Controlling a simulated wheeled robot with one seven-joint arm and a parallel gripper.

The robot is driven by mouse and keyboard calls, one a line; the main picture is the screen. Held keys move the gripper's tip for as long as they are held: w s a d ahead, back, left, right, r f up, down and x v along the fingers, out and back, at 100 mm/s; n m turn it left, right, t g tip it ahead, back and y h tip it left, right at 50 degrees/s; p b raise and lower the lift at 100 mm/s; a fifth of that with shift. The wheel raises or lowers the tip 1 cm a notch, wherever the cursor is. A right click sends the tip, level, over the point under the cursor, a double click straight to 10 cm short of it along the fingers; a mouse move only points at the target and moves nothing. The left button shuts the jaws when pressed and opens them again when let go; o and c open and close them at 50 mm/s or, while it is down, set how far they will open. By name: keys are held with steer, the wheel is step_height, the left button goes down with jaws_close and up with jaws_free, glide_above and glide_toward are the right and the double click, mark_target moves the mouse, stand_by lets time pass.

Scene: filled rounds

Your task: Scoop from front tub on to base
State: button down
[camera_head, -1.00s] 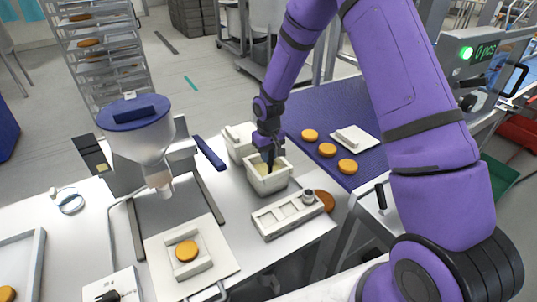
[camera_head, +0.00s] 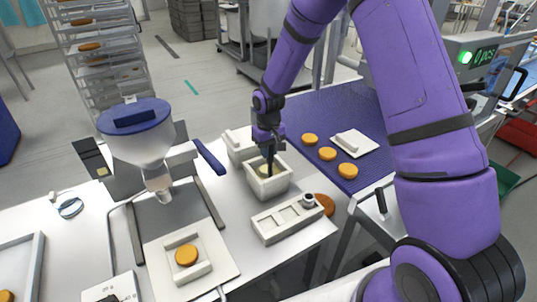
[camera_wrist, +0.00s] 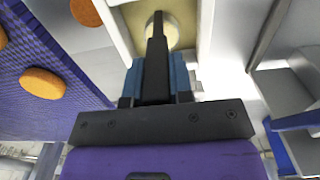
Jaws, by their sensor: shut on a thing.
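My gripper (camera_head: 268,143) is shut on the dark handle of a scoop (camera_wrist: 156,50), between blue fingertips in the wrist view. The handle points down into the front tub (camera_head: 270,190), a cream square tub holding pale filling (camera_wrist: 162,32). In the wrist view the scoop's round, pale end is over or in the filling; I cannot tell how deep. An orange-brown round base (camera_head: 186,254) lies in a white holder (camera_head: 205,270) under the hopper's nozzle, left of my gripper.
A second tub (camera_head: 233,138) stands just behind the front tub. A white block with square pockets (camera_head: 268,234) lies in front of it. The hopper (camera_head: 137,140) stands left. Several rounds (camera_head: 327,154) and a white tile (camera_head: 372,143) lie on the purple mat (camera_head: 330,105).

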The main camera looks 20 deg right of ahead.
steer(key=shift+r, duration=3.5)
